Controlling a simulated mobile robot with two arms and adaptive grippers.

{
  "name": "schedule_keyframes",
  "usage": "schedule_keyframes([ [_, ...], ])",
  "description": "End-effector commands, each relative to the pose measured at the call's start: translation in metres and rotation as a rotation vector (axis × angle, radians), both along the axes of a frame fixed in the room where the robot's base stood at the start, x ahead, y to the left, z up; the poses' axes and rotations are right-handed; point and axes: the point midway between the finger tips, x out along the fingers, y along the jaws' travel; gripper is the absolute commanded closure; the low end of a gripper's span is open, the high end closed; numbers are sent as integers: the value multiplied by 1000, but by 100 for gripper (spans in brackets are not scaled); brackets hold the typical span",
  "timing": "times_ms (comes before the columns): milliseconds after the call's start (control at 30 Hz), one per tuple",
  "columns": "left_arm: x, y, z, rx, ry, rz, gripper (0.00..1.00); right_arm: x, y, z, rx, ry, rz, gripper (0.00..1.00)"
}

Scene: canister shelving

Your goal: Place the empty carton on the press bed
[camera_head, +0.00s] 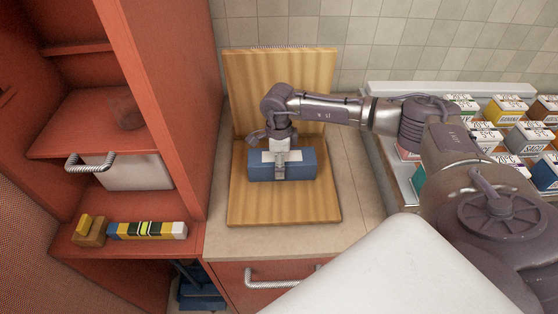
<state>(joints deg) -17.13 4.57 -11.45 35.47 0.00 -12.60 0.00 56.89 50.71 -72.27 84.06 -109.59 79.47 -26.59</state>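A blue carton (305,166) with a pale patch on its top is at the middle of a flat wooden bed (285,208), which has an upright wooden back panel (253,85). I take this wooden piece as the press bed. My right gripper (281,166) reaches in from the right and points down over the carton. One finger lies against the carton's front face and the gripper appears shut on it. The far finger is hidden. The carton is level; I cannot tell whether it rests on the bed or is slightly above it. My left gripper is not in view.
A red shelf unit (165,100) stands at the left, holding a striped block (148,230) and a white bin (135,172). Several labelled canisters (509,107) stand on a rack at the right. The counter strip (345,190) right of the bed is clear.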

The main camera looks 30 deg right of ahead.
Motion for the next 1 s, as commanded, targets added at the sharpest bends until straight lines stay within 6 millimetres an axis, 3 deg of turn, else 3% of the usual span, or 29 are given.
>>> schedule_keyframes([
  [67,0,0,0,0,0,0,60,0,0,1,0,0,0,3],
  [467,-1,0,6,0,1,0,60,0,0,6,0,0,0,3],
  [533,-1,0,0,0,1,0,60,1,0,10,2,-3,0,3],
  [1000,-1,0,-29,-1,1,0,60,1,0,102,1,-4,1,3],
])
